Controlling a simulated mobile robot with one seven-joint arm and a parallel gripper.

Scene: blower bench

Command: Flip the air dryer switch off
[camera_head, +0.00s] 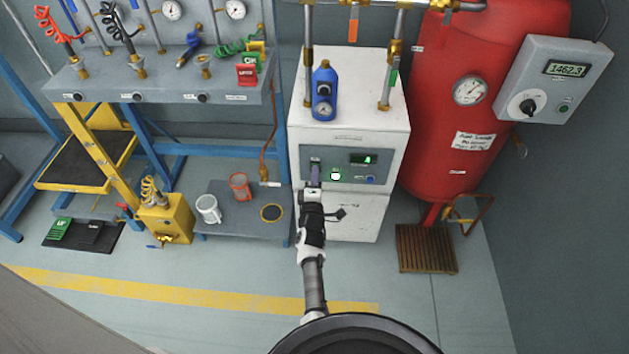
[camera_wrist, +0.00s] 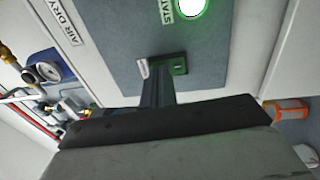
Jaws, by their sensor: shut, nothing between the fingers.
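The air dryer is a white cabinet (camera_head: 350,110) with a grey front panel (camera_head: 345,152), in the middle of the head view. Its small switch (camera_head: 315,161) is at the left of the panel. In the wrist view a dark green switch plate (camera_wrist: 179,66) and a pale lever-like piece (camera_wrist: 143,68) show close to my fingertips. My gripper (camera_head: 314,178) is shut and empty, pointing at the panel just below the switch. It also shows in the wrist view (camera_wrist: 157,88). Whether it touches the switch cannot be told, and the switch's position is unclear.
A blue filter unit (camera_head: 323,92) stands on top of the cabinet.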

